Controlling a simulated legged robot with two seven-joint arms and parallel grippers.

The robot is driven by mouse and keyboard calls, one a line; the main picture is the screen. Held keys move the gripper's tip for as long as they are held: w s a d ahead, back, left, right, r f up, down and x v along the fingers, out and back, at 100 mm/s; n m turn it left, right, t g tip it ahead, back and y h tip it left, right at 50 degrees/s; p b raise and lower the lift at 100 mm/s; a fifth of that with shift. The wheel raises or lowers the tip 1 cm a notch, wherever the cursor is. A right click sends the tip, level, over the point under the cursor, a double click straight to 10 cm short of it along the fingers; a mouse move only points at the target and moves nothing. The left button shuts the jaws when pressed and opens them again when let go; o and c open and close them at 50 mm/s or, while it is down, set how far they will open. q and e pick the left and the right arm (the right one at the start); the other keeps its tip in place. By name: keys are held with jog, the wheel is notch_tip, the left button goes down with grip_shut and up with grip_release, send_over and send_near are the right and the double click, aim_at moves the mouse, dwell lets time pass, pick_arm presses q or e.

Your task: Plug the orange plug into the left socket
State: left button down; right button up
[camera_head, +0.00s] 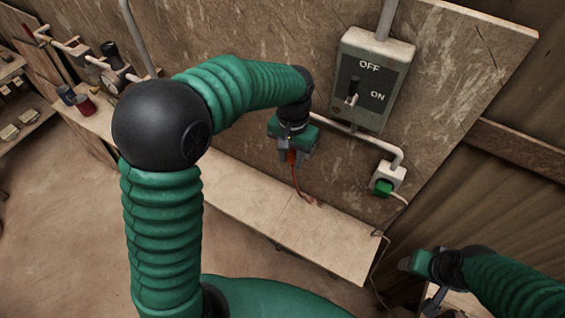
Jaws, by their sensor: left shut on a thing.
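My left gripper (290,162) hangs in front of the wall board, left of the switch box, pointing down. It is shut on the orange plug (291,157), of which only a small part shows between the fingers. The plug's red cable (298,185) hangs down to the shelf. The left socket is not visible; my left gripper and wrist cover the area at the left end of the conduit. I cannot tell whether the plug touches a socket. My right gripper (412,264) is at the lower right, away from the plug, and its jaws are unclear.
A grey switch box (372,80) marked OFF and ON is on the wall board. Below it, the right socket (396,172) holds a green plug (382,187) with a pale cable. A narrow wooden shelf (330,235) runs below. Cans (85,105) stand at the far left.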

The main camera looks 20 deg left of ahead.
pick_arm(q)
jog(key=shift+w+d+r, duration=0.1)
jog(key=shift+w+d, duration=0.4)
jog(key=shift+w, duration=0.05)
jog(key=shift+a, duration=0.6)
jog(key=shift+a+p, duration=0.25)
jog(key=shift+p, duration=0.05)
jog(key=shift+w+d, duration=0.1)
jog(key=shift+d, duration=0.5)
jog(key=shift+a, duration=0.6)
pick_arm(e)
jog(key=shift+r, duration=0.65)
pick_arm(q)
jog(key=shift+d+p, duration=0.45)
jog(key=shift+d, duration=0.3)
pick_arm(e)
jog(key=shift+d+r, duration=0.15)
jog(key=shift+d, duration=0.15)
pick_arm(q)
jog(key=shift+w+a, duration=0.15)
jog(key=shift+a, duration=0.05)
pick_arm(e)
jog(key=shift+a+r, duration=0.15)
jog(key=shift+a, duration=0.05)
